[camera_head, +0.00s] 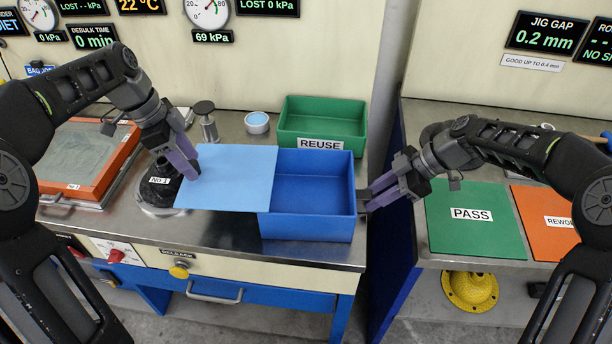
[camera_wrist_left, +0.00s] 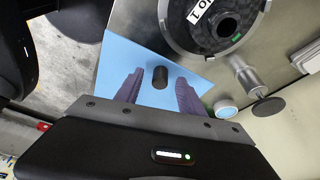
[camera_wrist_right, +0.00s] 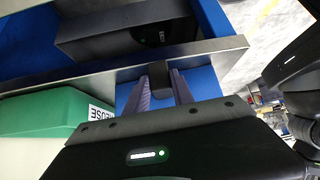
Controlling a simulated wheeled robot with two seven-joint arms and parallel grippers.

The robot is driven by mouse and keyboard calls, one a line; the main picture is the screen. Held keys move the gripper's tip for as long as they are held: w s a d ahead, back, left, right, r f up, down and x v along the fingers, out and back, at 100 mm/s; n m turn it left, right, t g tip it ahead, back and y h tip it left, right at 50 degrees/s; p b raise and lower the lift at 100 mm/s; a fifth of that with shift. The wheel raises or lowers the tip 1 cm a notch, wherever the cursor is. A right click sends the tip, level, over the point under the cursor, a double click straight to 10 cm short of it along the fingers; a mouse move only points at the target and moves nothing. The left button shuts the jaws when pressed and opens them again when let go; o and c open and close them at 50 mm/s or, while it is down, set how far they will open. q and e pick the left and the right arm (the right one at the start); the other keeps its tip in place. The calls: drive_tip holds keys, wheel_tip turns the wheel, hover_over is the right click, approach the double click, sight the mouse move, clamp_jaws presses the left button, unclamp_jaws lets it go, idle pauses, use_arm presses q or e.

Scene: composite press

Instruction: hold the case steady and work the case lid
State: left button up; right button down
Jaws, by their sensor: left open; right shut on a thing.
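The blue case (camera_head: 306,226) stands near the right edge of the steel bench, its inside showing empty. Its light blue lid (camera_head: 232,182) is off to the left, covering only a strip at the case's left side. My left gripper (camera_head: 190,168) is at the lid's left part; in the left wrist view its open fingers (camera_wrist_left: 158,94) stand either side of a dark knob (camera_wrist_left: 160,77) on the lid. My right gripper (camera_head: 364,199) is at the case's right wall. In the right wrist view its fingers (camera_wrist_right: 160,92) are shut on a dark grip block (camera_wrist_right: 162,74) on the case (camera_wrist_right: 205,84).
A green REUSE bin (camera_head: 322,118) stands behind the case. A black round part (camera_head: 158,186) is by the lid's left edge. A metal weight (camera_head: 205,120) and small blue-topped dish (camera_head: 257,123) stand behind the lid. A gap separates the right bench with its green PASS mat (camera_head: 470,240).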

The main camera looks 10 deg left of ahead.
use_arm(q)
drive_tip(key=shift+a+r, duration=0.2)
drive_tip(key=shift+r, duration=0.4)
drive_tip(key=s+a, duration=0.4)
drive_tip(key=a, duration=0.7)
drive_tip(key=shift+s+a, duration=0.1)
use_arm(e)
drive_tip(key=c, duration=1)
unclamp_jaws()
drive_tip(key=v, duration=1.2)
